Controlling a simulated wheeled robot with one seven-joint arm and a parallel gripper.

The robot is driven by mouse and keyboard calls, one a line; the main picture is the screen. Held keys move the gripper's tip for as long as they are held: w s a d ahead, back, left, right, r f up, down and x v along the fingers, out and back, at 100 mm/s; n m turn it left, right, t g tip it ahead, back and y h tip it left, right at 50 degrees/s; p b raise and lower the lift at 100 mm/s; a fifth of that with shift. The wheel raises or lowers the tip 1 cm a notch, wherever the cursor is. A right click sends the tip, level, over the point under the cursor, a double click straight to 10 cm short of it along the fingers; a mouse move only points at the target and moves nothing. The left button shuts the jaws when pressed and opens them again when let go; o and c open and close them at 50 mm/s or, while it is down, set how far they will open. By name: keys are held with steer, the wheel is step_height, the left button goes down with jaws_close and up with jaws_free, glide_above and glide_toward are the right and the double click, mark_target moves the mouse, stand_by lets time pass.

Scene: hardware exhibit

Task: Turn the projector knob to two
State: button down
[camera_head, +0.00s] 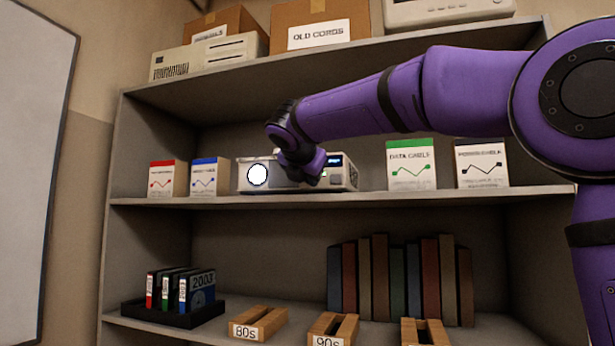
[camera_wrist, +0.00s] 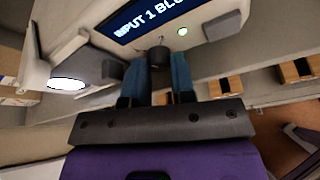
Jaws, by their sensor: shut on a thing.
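The white projector (camera_head: 340,176) sits on the middle shelf, with its bright round lens (camera_head: 257,174) facing out at the left. My gripper is at the projector's front in the head view, where my wrist hides the knob. In the wrist view, the dark round knob (camera_wrist: 158,55) is between the two blue fingertips of my gripper (camera_wrist: 163,66), which are shut on it. The projector's display (camera_wrist: 145,18) reads "INPUT 1 BLU", with the rest cut off. A small green light (camera_wrist: 182,31) glows beside the knob. I cannot read any knob marking.
Boxes with red (camera_head: 165,178) and blue (camera_head: 203,176) tops stand left of the projector. Boxes with green (camera_head: 411,165) and black (camera_head: 481,164) tops stand to the right. The shelf above (camera_head: 330,59) holds cartons; below are books (camera_head: 400,280) and wooden holders (camera_head: 258,325).

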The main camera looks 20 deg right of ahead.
steer(key=m+t+y, duration=0.1)
steer(key=m, duration=0.1)
steer(key=m+t+y, duration=0.1)
steer(key=m, duration=0.2)
steer(key=m+t, duration=0.2)
steer(key=m, duration=0.1)
steer(key=shift+s+d+f+y, duration=0.15)
steer(key=shift+d+f+y, duration=0.1)
steer(key=shift+f+y, duration=0.15)
steer(key=shift+m, duration=0.3)
stand_by(0.3)
steer(key=c, duration=1.2)
jaws_free()
steer(key=shift+c, duration=0.2)
steer(key=shift+s+r, duration=0.1)
steer(key=v, duration=1)
steer(key=shift+s, duration=0.35)
steer(key=shift+a, duration=0.15)
